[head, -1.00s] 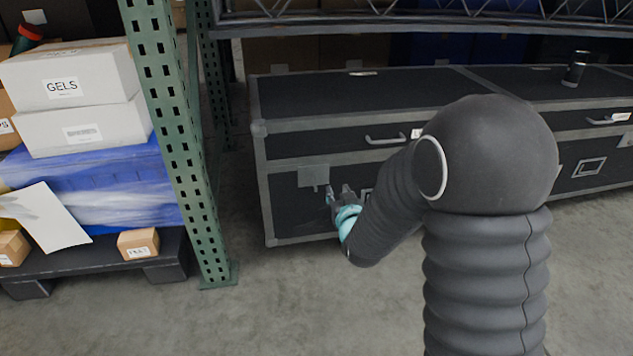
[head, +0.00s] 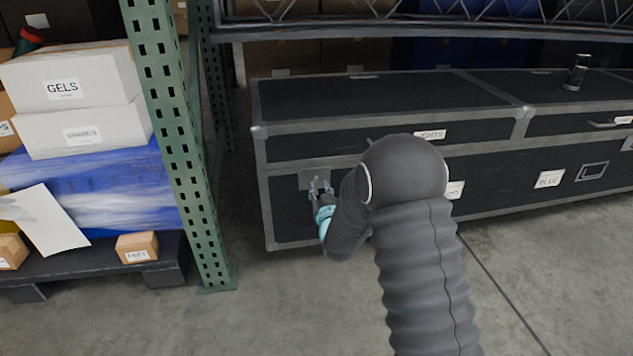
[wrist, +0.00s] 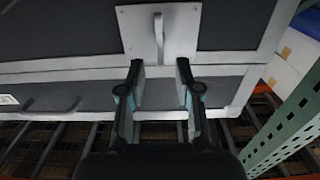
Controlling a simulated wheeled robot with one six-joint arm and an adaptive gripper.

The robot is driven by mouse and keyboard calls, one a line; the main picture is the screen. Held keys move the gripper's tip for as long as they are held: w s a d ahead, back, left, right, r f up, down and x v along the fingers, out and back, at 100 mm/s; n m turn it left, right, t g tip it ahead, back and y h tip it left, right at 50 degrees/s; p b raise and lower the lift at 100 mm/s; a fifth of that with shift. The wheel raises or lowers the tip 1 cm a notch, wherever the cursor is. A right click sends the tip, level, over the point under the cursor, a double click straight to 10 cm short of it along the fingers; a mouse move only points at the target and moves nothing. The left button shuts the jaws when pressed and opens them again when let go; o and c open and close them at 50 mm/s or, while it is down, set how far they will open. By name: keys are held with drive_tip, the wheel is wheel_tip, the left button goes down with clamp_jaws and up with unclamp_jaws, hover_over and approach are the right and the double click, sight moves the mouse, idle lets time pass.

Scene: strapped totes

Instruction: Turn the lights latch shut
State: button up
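The lights case (head: 300,148) is a black case with grey edging and a label ending in "GHTS" (head: 430,134). Its latch has a light metal plate (head: 309,178) at the left of the front. In the wrist view, the latch plate (wrist: 184,30) carries a narrow lever (wrist: 158,38) that runs up and down the picture. My gripper (head: 320,187) is in front of the latch. In the wrist view, my gripper (wrist: 160,67) is open and empty, with its fingertips apart and just short of the lever, which lines up with the gap between them.
A green perforated rack post (head: 180,140) stands left of the case, beside boxes and a blue wrapped load (head: 95,190). A dark can (head: 576,72) stands on the case top at right. A metal truss (head: 420,12) hangs above. The floor in front is clear.

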sight(317, 182)
drive_tip(key=shift+x, duration=2.35)
clamp_jaws()
